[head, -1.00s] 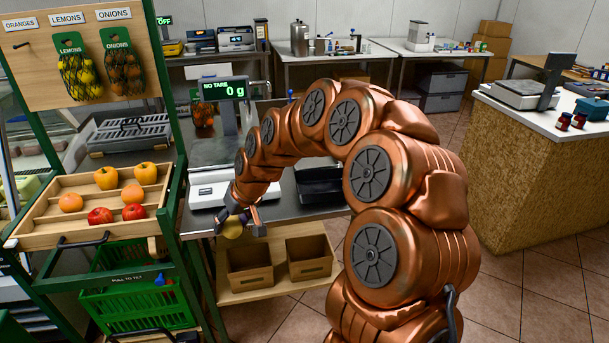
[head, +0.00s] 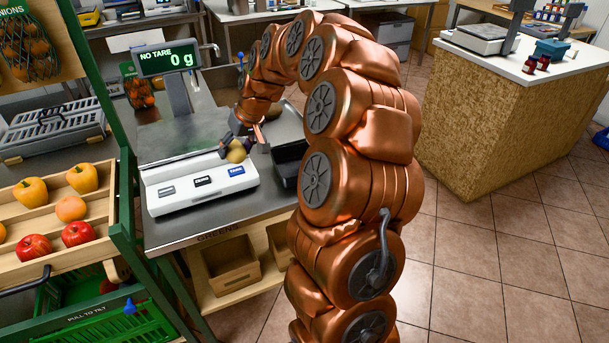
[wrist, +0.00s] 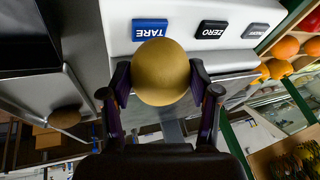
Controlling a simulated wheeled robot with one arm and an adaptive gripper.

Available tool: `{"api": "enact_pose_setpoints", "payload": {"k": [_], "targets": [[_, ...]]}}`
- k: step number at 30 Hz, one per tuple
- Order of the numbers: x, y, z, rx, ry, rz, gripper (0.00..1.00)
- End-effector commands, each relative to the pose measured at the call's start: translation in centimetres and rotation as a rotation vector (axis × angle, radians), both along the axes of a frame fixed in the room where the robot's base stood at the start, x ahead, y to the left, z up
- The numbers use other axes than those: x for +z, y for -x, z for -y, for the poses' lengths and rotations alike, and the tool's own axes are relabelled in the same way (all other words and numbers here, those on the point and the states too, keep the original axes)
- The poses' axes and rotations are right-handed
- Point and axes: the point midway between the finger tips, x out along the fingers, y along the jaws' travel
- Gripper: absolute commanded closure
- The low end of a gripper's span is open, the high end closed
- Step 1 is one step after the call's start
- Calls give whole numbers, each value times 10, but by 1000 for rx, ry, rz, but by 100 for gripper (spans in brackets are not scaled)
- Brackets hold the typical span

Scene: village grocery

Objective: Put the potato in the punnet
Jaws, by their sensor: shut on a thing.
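A yellow-brown potato (head: 237,153) is held between the fingertips of my gripper (head: 238,146). In the wrist view the potato (wrist: 161,72) sits between both fingers of my gripper (wrist: 162,82), in front of the scale's button panel. In the head view it appears by the right end of that panel. A black, open tray that looks like the punnet (head: 288,162) stands on the steel counter just right of the scale, partly hidden by my arm. A dark shape at the upper left of the wrist view may be its edge. The potato is apart from the punnet.
The scale (head: 200,187) with its display post (head: 168,60) reading 0 g stands left of the punnet. A fruit rack (head: 50,215) is at the left. Wooden boxes (head: 230,265) sit on the shelf below. A brown oval (wrist: 64,117) in the wrist view is unclear.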

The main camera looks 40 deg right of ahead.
Motion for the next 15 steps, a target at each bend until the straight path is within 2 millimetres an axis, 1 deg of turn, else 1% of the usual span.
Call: {"api": "enact_pose_setpoints", "payload": {"k": [1,2,3,6,9,12,15], "targets": [[-6,6,28,-35,0,1,79],[-6,10,42,-48,-1,1,79],[-5,16,61,-67,0,3,79],[-3,33,103,-109,-3,7,79],[1,52,138,-143,-3,10,79],[4,67,162,-165,-6,13,79],[6,79,178,-179,-6,15,79]]}}
